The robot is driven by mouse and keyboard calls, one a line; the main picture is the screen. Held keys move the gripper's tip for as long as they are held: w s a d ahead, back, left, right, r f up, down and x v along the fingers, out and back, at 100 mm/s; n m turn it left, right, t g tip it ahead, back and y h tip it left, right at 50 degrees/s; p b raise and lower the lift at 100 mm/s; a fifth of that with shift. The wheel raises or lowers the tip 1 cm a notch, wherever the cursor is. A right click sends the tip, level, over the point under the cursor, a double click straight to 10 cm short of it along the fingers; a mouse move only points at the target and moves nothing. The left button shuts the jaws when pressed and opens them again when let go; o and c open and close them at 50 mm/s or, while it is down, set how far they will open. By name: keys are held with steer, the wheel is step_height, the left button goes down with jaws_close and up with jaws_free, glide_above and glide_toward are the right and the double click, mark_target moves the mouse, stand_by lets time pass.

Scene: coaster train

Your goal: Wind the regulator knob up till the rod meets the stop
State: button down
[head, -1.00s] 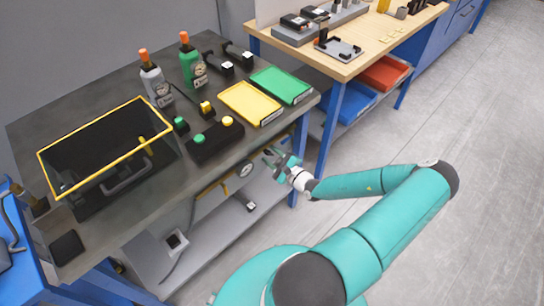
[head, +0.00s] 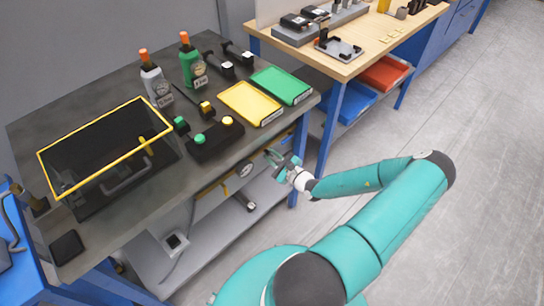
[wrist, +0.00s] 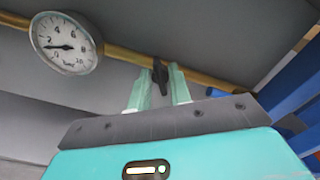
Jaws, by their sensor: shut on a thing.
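The regulator knob (wrist: 160,74) is a small dark piece on the brass pipe (wrist: 125,52) in the wrist view. My gripper (wrist: 159,84) is shut on it, with one pale green finger on each side. In the head view my gripper (head: 277,157) is at the bench's front edge, where the arm hides the knob. The round white gauge (wrist: 66,43) is left of the knob; its needle points left, near the 2. The gauge also shows in the head view (head: 246,169). I cannot clearly make out the rod or its stop.
The dark bench (head: 100,235) carries a yellow-rimmed clear box, two bottles, a button box (head: 215,139), a yellow tray (head: 249,104) and a green tray (head: 281,85). A dark piece with a pale end (head: 245,201) is on the shelf below. The floor at right is clear.

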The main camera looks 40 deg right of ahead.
steer(key=m, duration=0.6)
steer(key=shift+d, duration=0.15)
steer(key=shift+s+m, duration=0.1)
steer(key=shift+m, duration=0.2)
steer(key=c, duration=1.3)
jaws_free()
steer(key=s, duration=1.3)
steer(key=shift+s+d, duration=0.15)
steer(key=shift+s, duration=0.2)
